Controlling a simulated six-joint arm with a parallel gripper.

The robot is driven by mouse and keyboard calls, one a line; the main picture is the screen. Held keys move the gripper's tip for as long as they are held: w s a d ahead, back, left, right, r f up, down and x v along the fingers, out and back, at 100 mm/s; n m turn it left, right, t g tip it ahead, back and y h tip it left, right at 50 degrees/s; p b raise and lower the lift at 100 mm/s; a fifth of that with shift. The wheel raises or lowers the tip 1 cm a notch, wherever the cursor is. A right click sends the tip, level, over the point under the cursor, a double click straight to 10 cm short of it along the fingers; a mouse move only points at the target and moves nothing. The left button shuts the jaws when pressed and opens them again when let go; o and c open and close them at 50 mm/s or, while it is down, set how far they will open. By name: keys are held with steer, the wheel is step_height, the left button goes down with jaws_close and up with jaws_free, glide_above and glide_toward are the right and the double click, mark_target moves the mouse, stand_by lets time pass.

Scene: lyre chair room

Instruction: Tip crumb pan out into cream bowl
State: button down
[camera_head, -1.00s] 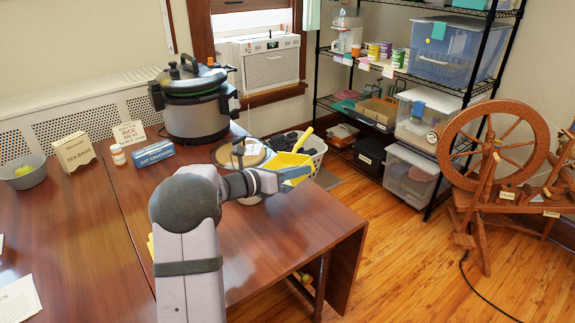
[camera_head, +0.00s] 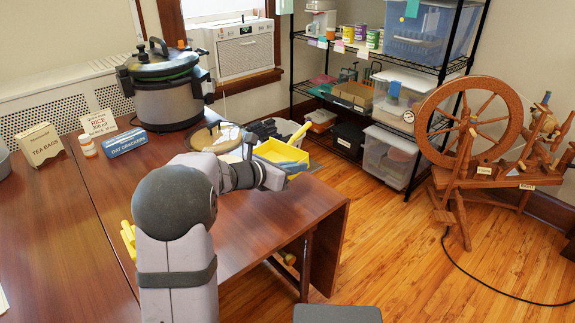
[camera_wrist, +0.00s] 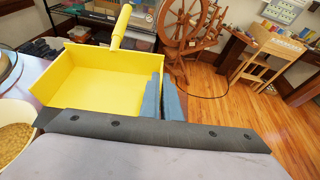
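The yellow crumb pan (camera_head: 282,151) is in the air over the table's far right corner. In the wrist view the pan (camera_wrist: 95,82) is roughly level, its handle (camera_wrist: 121,27) points away, and I see no crumbs on its visible floor. My gripper's blue fingers (camera_wrist: 163,98) are closed on the pan's right wall; in the head view my gripper (camera_head: 287,167) is partly hidden by the wrist. The cream bowl (camera_wrist: 33,109), holding tan grain-like bits, is left of my gripper and nearer than the pan, cut off by the frame edge. I cannot make it out in the head view.
A round wooden-rimmed thing (camera_head: 212,138) and a white basket (camera_head: 291,129) are beyond my arm. A large pot (camera_head: 166,88), a blue cracker box (camera_head: 125,142) and a tea bags box (camera_head: 40,145) stand at the back. The table's near left (camera_head: 60,230) is clear.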

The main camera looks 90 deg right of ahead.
steer(key=shift+s+f, duration=0.15)
steer(key=shift+s, duration=0.1)
steer(key=s+a+r+p, duration=0.1)
steer(key=s+r, duration=0.3)
steer(key=s, duration=0.1)
steer(key=shift+p, duration=0.3)
steer(key=shift+w, duration=0.2)
stand_by(0.3)
